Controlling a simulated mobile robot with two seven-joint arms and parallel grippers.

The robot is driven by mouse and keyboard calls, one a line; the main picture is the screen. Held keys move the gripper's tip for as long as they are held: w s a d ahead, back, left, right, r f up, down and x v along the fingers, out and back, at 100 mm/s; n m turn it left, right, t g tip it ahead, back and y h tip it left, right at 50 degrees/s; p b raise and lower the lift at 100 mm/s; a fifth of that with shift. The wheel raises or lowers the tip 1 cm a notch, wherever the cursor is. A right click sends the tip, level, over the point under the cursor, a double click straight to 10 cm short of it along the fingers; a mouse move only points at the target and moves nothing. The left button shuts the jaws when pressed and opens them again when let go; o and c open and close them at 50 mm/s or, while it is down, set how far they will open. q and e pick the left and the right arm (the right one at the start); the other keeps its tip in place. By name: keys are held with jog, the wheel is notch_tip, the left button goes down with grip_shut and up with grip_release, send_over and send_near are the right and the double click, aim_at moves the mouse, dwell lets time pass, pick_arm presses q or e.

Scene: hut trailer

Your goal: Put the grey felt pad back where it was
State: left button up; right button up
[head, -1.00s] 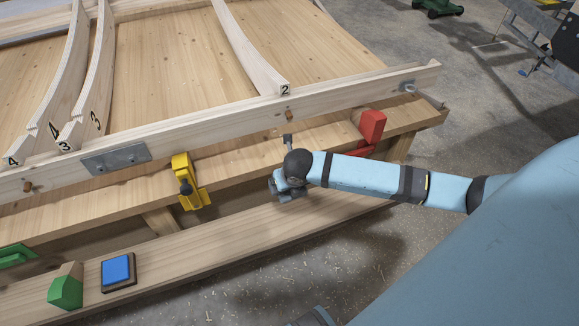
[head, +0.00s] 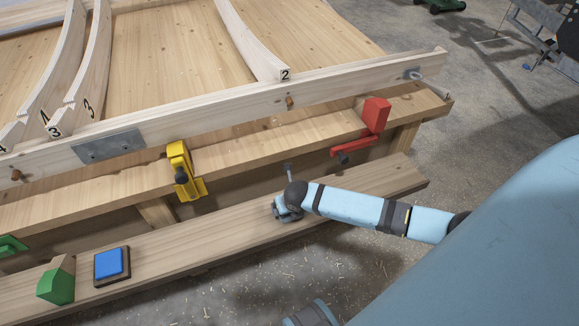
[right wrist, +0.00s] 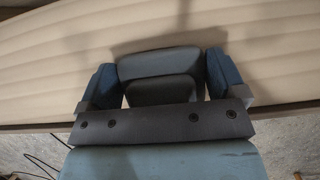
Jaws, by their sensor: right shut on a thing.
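My right gripper (head: 284,208) is low over the lower wooden plank (head: 215,235), in front of the bench. In the right wrist view, its two blue fingers (right wrist: 159,85) close on the sides of a dark grey block-like thing, which I take to be the grey felt pad (right wrist: 158,64). The pale plank surface lies just behind it, with a shadow on it. I cannot tell whether the pad touches the plank. In the head view the gripper hides the pad. My left gripper is not in view.
On the plank's left are a blue pad on a dark base (head: 112,265) and a green block (head: 57,281). A yellow clamp (head: 181,170) and a red clamp (head: 376,115) sit on the bench edge. The plank's right part is bare.

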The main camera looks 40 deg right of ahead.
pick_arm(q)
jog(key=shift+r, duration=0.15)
pick_arm(e)
jog(key=o, duration=0.6)
jog(key=p+v, duration=0.4)
jog(key=v, duration=0.8)
jog(key=s+a+r+m+t+y, duration=0.1)
jog(key=s+a+m+t+y, duration=0.35)
jog(key=a+m, duration=0.8)
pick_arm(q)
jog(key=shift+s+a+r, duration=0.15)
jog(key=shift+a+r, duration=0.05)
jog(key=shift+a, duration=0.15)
pick_arm(e)
jog(key=s+r+m+t, duration=0.1)
jog(key=s+m, duration=0.3)
jog(key=m, duration=0.5)
jog(key=s+r+m+t, duration=0.1)
jog(key=s+r+m, duration=0.2)
jog(key=m, duration=0.6)
jog(key=shift+v, duration=0.95)
